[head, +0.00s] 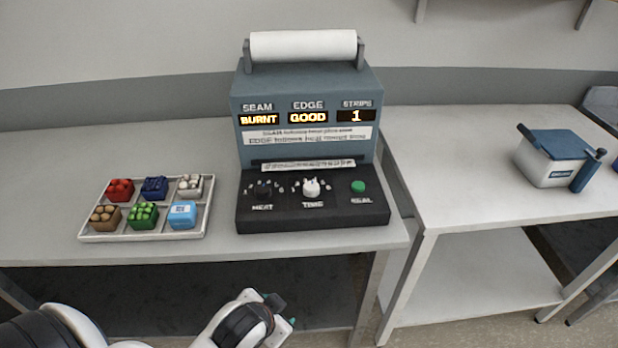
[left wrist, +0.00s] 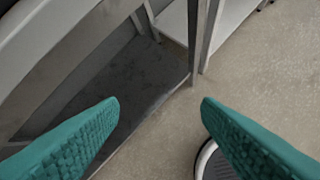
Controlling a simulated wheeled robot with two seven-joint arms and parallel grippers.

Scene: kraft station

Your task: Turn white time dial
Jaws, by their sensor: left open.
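The white time dial (head: 311,188) sits in the middle of the black control panel of the sealing machine (head: 305,110), above the label TIME. A dark heat dial (head: 263,189) is to its left and a green seal button (head: 358,187) to its right. The displays read SEAM BURNT, EDGE GOOD and STRIPS 1. My left gripper (head: 285,310) is low in front of the table, below and apart from the dial. In the left wrist view its teal fingers (left wrist: 160,105) are spread with nothing between them. My right gripper is in neither view.
A tray (head: 142,237) with several coloured blocks lies on the table left of the machine. A white box with a blue lid (head: 552,158) stands on the right table (head: 480,190). The table's front edge (head: 200,256) lies between my left gripper and the machine.

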